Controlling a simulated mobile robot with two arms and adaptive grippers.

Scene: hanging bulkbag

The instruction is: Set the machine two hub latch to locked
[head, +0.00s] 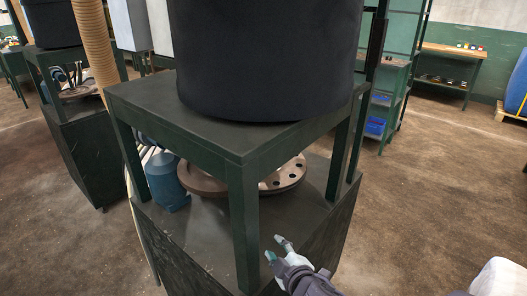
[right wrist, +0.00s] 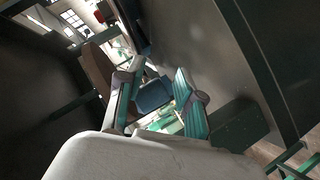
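The machine nearest me is a dark green frame (head: 243,205) with a large black cylinder (head: 265,55) on top. Under its top plate is a brown round hub flange (head: 283,176) with holes, partly hidden by the front leg. In the right wrist view the hub's brown edge (right wrist: 97,68) shows at the left. I cannot make out the hub latch or its setting in either view. My right gripper (head: 274,248) is just right of the front leg, apart from the hub. Its two fingers (right wrist: 158,98) are spread and empty. My left gripper is not in view.
A blue motor-like body (head: 166,182) stands left of the hub; a blue part (right wrist: 154,95) shows beyond my fingers. The frame's legs and top plate limit access to the hub. A similar machine (head: 85,140) stands at left.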

